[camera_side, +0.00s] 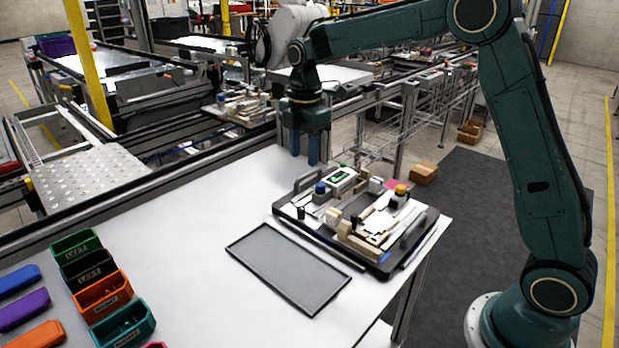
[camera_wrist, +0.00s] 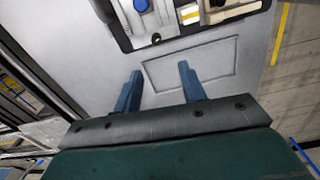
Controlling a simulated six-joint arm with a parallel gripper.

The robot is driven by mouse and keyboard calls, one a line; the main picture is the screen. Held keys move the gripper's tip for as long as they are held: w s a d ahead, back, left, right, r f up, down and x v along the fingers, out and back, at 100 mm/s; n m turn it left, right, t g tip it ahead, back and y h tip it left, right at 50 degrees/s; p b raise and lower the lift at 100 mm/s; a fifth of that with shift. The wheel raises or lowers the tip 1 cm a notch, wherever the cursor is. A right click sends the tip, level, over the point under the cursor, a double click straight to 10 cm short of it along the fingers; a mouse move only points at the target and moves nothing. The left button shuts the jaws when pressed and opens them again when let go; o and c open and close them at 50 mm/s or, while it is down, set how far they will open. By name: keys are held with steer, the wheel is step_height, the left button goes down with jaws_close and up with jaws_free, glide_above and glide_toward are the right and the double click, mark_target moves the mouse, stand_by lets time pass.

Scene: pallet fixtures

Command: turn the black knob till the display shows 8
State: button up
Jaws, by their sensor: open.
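A fixture pallet (camera_side: 330,240) with a dark base lies near the table's right edge in the side view. On its far side is a pale box with a green display (camera_side: 342,175); its digit is too small to read. A blue button (camera_side: 320,188) sits beside it. Small black upright pieces stand at the left corner (camera_side: 301,213) and mid-pallet (camera_side: 354,220); I cannot tell which is the black knob. My gripper (camera_side: 304,159) is open and empty, pointing down above the table behind the pallet. In the wrist view its fingers (camera_wrist: 160,72) are apart, with the pallet (camera_wrist: 128,40) partly cut off.
An empty dark tray (camera_side: 288,268) lies on the white table in front of the pallet. A yellow-topped button (camera_side: 400,190) stands at the pallet's right. Coloured bins (camera_side: 104,294) stand at the left. Conveyor rails run behind the table. The table's middle is clear.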

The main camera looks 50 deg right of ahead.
mark_target(301, 208)
steer(key=shift+w+f+n, duration=0.4)
steer(key=shift+w+f, duration=0.25)
steer(key=shift+f, duration=0.15)
steer(key=shift+f, duration=0.1)
steer(key=shift+f, duration=6.8)
jaws_close()
